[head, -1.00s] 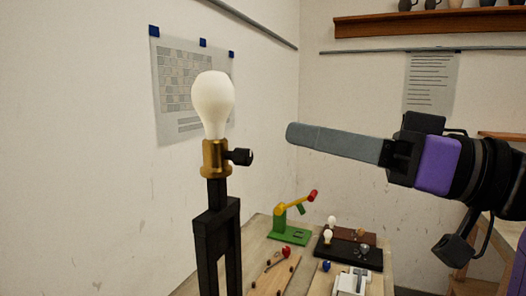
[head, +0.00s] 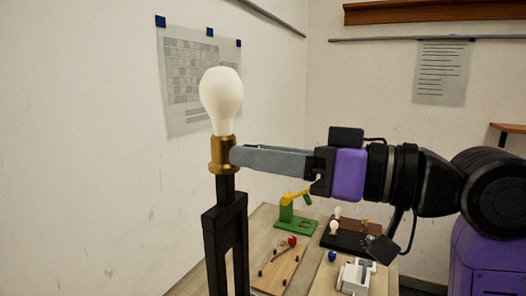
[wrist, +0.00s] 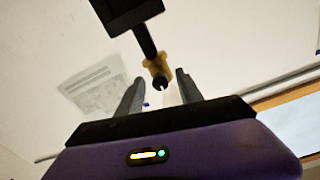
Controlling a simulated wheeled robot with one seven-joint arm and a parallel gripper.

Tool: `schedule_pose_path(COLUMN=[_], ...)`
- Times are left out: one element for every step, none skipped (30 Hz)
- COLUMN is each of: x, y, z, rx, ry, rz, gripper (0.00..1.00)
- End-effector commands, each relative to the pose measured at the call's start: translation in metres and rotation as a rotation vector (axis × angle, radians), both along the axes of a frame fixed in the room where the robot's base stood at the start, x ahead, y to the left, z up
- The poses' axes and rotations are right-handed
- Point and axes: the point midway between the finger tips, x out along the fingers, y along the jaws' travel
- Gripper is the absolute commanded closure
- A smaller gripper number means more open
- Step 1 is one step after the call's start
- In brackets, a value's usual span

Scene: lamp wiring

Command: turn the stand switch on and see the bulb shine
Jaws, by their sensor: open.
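The white bulb (head: 221,100) stands upright in the brass socket (head: 220,156) on top of the black stand (head: 226,222). It looks plain white, with no glow on the wall. My gripper (head: 236,157) reaches in from the right, its grey fingertips at the socket's right side. They hide the dark switch knob in the head view. In the wrist view the black knob (wrist: 160,83) shows in front of the brass socket (wrist: 154,65), between the two open fingers (wrist: 160,80). I cannot tell whether either finger touches it.
Below is a workbench with a green and yellow device (head: 292,211), a wooden board (head: 279,268), a dark block with small bulbs (head: 350,237) and a white device (head: 357,276). A pinned sheet (head: 190,80) hangs on the wall behind the bulb.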

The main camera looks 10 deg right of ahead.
Motion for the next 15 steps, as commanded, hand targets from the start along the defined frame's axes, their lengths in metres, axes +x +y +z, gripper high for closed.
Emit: schedule_pose_path(x=[0.0005,0.0005,0.0005,0.0005,0.0005,0.0004,0.0004,0.0003,0.0003,0.0003,0.0003,0.0002,0.0002,0.0002,0.0002], y=[0.0005,0.0005,0.0005,0.0004,0.0004,0.0003,0.0003,0.0004,0.0003,0.0003,0.0003,0.0002,0.0002,0.0002,0.0002], z=[-0.0001,-0.0002,-0.0002,-0.0002,-0.0002,-0.0002,-0.0002,-0.0002,-0.0002,-0.0002,-0.0001,-0.0001,-0.0001,-0.0001,-0.0001], rx=[0.000,0.000,0.000,0.000,0.000,0.000,0.000,0.000,0.000,0.000,0.000,0.000,0.000,0.000,0.000], ry=[0.000,0.000,0.000,0.000,0.000,0.000,0.000,0.000,0.000,0.000,0.000,0.000,0.000,0.000,0.000], rz=[0.000,0.000,0.000,0.000,0.000,0.000,0.000,0.000,0.000,0.000,0.000,0.000,0.000,0.000,0.000], gripper=[0.57,0.57,0.57,0.57,0.57,0.57,0.61,0.67,0.74,0.80,0.86,0.94,1.00,1.00,1.00])
